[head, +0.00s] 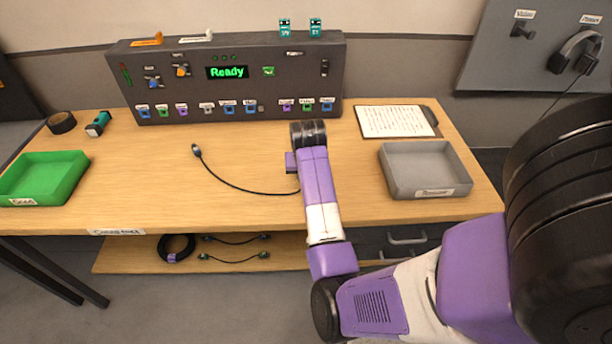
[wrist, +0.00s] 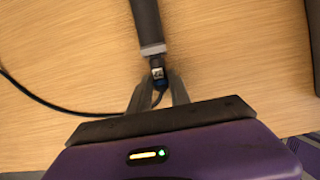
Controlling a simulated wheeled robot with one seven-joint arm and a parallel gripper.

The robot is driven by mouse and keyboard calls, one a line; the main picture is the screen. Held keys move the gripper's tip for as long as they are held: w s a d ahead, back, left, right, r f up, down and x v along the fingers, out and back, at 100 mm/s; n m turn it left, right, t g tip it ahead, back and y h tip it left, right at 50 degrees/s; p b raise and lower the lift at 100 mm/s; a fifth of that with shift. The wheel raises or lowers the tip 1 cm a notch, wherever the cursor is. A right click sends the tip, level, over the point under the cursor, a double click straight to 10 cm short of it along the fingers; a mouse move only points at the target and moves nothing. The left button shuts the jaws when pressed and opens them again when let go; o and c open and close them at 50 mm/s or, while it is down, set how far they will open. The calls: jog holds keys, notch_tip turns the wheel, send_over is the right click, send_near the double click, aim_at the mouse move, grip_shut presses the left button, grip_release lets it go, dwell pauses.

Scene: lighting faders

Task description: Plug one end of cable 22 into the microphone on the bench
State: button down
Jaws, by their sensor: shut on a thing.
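In the wrist view, my gripper (wrist: 159,92) is shut on a plug of cable 22 (wrist: 157,74), a small connector with a pale number tag and blue below it. The microphone (wrist: 147,22), a dark cylinder with a grey end collar, lies on the wood just ahead, in line with the plug. The plug's front meets or nearly meets the collar; I cannot tell how far it is in. The black cable curves off to the left. In the head view, the cable's other plug (head: 196,150) lies free on the bench (head: 130,190). My arm hides the microphone and fingers there.
A control console (head: 230,80) reading "Ready" stands along the back. A green bin (head: 42,177) is at left, a grey tray (head: 425,168) and a clipboard (head: 397,121) at right. More cables (head: 235,256) lie on the lower shelf. The bench's left middle is mostly clear.

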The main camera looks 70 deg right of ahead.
jog(key=shift+w+d+p, duration=0.1)
jog(key=shift+d+p, duration=0.2)
dwell(0.7)
dwell(0.4)
jog(key=c, duration=1.1)
grip_release()
jog(key=shift+r, duration=0.1)
jog(key=v, duration=0.7)
jog(key=shift+a+r, duration=0.15)
jog(key=shift+r, duration=0.15)
